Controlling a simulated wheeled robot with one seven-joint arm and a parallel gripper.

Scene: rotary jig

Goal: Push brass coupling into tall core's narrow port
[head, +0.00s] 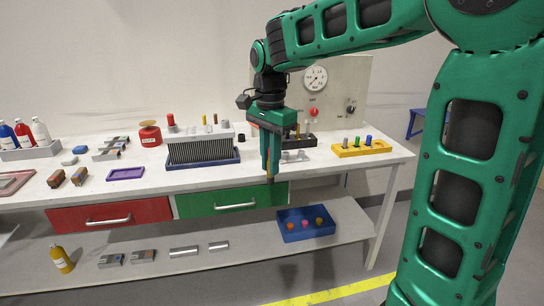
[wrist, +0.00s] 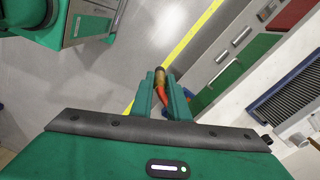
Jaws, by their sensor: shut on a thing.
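My gripper (head: 270,165) is in front of the bench's front edge, pointing down, above the green drawer's level. Its fingers also show in the wrist view (wrist: 167,100), shut on a brass coupling (wrist: 160,76) with an orange-red part between the fingers. The coupling's tip (head: 270,180) shows just below the fingertips in the head view. A finned block (head: 203,150), which looks like the core, stands in a blue tray (head: 205,163) on the bench to the gripper's left. I cannot make out its narrow port, or tell whether it is the tall core.
A yellow block with pegs (head: 361,148) and a dark rack (head: 290,145) sit to the right. A red canister (head: 149,134) and purple tray (head: 126,173) lie left. A gauge panel (head: 335,95) rises behind. The lower shelf holds a blue bin (head: 305,235).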

